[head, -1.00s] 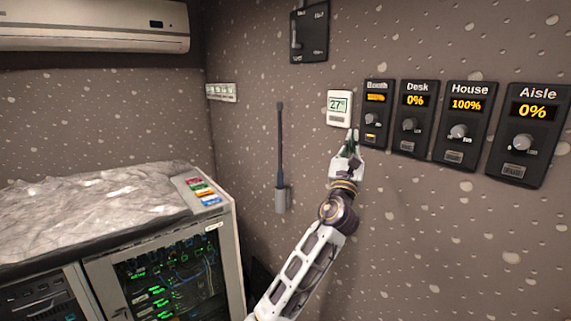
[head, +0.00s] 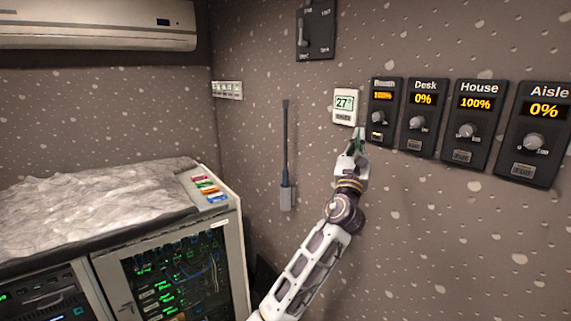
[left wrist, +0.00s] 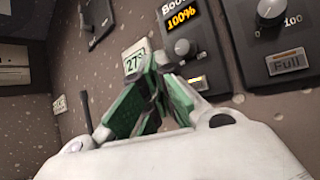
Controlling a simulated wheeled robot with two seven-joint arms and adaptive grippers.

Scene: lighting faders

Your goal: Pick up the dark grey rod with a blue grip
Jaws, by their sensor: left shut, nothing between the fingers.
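The dark grey rod (head: 286,140) stands upright against the wall, its lower end in a small grey holder (head: 287,198). Its bluish grip (head: 285,177) is just above the holder. In the left wrist view a dark strip at the left edge seems to be the rod (left wrist: 85,108). My left gripper (head: 357,134) is shut and empty. My right gripper is not in view.
A white thermostat (head: 345,107) and a row of dimmer panels (head: 468,141) hang on the wall. A black switch plate (head: 316,30) is above. A rack cabinet (head: 106,272) with a cloth-like grey top stands at left. The wall between rod and gripper is clear.

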